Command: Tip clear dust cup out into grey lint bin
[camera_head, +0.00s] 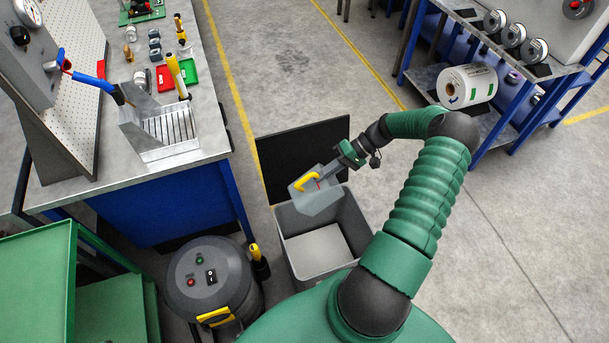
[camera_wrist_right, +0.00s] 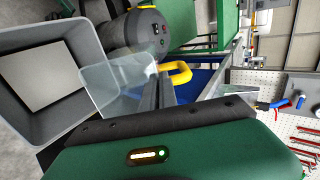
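The clear dust cup (camera_head: 318,200) has a yellow handle and hangs over the back part of the grey lint bin (camera_head: 283,250). My right gripper (camera_head: 322,178) is shut on the cup at its handle side. In the right wrist view the see-through cup (camera_wrist_right: 115,84) appears tilted beside the open bin (camera_wrist_right: 92,42), with the yellow handle (camera_wrist_right: 180,72) near my fingers. A pale flat area shows on the bin's floor. I cannot tell whether dust is in the cup. My left gripper is not in view.
A round grey vacuum unit (camera_head: 212,275) stands left of the bin. A black panel or mat (camera_head: 290,150) lies behind it. A workbench (camera_head: 190,190) with a slotted metal tray stands at left, a blue-legged rack (camera_head: 500,125) at upper right. Floor at right is clear.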

